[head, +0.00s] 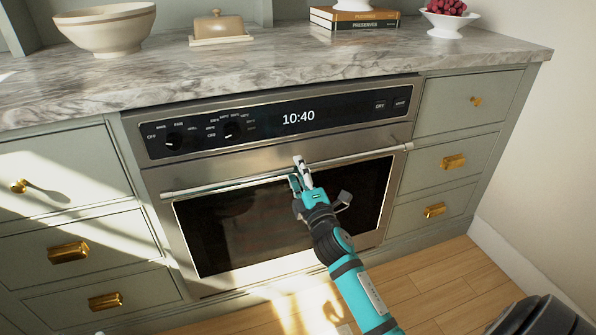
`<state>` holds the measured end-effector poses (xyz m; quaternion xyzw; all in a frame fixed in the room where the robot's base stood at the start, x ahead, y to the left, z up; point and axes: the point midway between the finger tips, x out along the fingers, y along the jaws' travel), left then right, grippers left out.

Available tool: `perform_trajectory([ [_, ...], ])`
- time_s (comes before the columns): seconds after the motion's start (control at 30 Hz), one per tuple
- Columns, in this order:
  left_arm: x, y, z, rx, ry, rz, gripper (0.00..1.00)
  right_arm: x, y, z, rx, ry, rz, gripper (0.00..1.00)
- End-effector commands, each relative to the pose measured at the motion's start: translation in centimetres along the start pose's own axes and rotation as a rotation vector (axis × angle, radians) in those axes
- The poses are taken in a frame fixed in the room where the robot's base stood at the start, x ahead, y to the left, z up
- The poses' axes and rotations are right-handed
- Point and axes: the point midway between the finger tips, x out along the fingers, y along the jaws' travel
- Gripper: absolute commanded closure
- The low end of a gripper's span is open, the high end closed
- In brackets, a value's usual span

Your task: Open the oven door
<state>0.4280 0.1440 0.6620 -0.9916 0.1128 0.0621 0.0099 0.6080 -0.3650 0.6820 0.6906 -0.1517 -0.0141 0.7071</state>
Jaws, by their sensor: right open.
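The oven (160,180) is built into the cabinets, with a dark display panel above its door. The oven door (235,228) is shut, with a dark glass window in a steel frame. Its long bar handle (367,155) runs across the top of the door. My right gripper (299,170) is open at the middle of the handle, with its fingers overlapping the bar in the picture. I cannot tell whether the fingers touch the bar, and the gripper hides a short part of it. My left gripper is not in view.
Drawers with brass pulls flank the oven on the left (75,215) and right (465,110). The marble counter (270,75) holds a bowl (105,30), a butter dish (220,30), books (353,20) and a fruit stand (447,22). The wooden floor (420,285) before the oven looks clear.

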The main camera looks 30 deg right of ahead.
Motion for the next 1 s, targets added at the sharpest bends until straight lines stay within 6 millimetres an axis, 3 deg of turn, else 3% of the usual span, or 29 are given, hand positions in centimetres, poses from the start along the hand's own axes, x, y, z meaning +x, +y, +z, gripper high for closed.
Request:
perform_trajectory([
  [0.4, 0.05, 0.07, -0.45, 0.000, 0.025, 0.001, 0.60, 0.93, 0.00, -0.03, 0.000, 0.001, -0.001, 0.53],
  [0.77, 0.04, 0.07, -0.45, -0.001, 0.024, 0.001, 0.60, 0.90, -0.01, -0.02, 0.000, 0.000, 0.000, 1.00],
  [1.0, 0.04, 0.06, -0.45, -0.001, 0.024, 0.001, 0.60, 0.89, -0.04, -0.03, 0.001, 0.000, -0.001, 1.00],
])
